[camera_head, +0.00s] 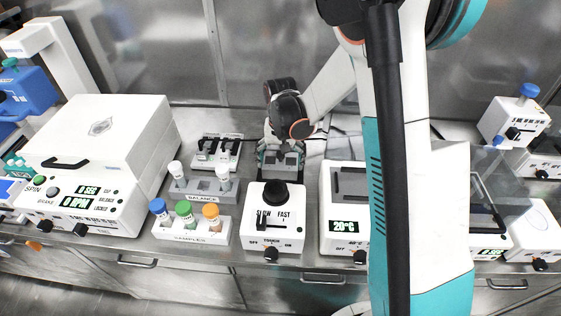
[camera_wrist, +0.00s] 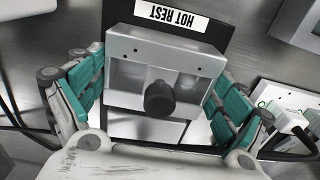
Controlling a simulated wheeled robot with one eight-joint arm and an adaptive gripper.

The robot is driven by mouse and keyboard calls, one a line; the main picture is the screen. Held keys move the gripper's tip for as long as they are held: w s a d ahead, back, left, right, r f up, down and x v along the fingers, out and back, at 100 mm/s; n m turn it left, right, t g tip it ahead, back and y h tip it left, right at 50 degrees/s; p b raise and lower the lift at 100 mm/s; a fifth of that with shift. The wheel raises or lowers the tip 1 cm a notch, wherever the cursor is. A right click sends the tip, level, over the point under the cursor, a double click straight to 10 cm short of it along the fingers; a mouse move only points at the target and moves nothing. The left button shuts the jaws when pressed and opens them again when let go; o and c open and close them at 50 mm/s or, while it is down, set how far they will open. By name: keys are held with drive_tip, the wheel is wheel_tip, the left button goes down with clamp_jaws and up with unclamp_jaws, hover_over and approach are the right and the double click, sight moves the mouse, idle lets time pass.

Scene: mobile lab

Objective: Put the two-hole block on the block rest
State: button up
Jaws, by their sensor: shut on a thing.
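The two-hole block (camera_wrist: 165,42) is a silver-grey metal block with two square-looking openings and a black knob (camera_wrist: 160,98) on its near side. My gripper (camera_wrist: 156,88) is shut on it, with teal-padded fingers at its left and right sides. The block rest (camera_wrist: 118,13) is a black plate labelled HOT REST, upside down in the wrist view. The block lies over this plate; I cannot tell whether they touch. In the head view my gripper (camera_head: 281,148) is at the back of the bench, and the block (camera_head: 284,160) shows small below it.
A white mixer (camera_head: 274,228) stands in front of my gripper. A 20°C heater unit (camera_head: 345,213) stands right, partly behind my arm.

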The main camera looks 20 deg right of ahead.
drive_tip(key=o, duration=1.3)
drive_tip(key=shift+f, duration=0.1)
wheel_tip(320, 180, up, 13)
drive_tip(key=p, duration=0.4)
drive_tip(key=shift+f, duration=0.2)
drive_tip(key=s+r+n+t, duration=0.2)
drive_tip(key=s+r+t, duration=0.1)
drive_tip(key=s+r, duration=0.75)
drive_tip(key=shift+s+r+n+t, duration=0.45)
drive_tip(key=shift+s+t, duration=0.25)
drive_tip(key=shift+s, duration=1.3)
drive_tip(key=shift+s+r+n+t, duration=0.45)
drive_tip(key=shift+s+t, duration=0.25)
drive_tip(key=shift+s, duration=1.25)
drive_tip(key=shift+s+r+n+t, duration=0.45)
drive_tip(key=shift+s+t, duration=0.25)
drive_tip(key=shift+s, duration=1.3)
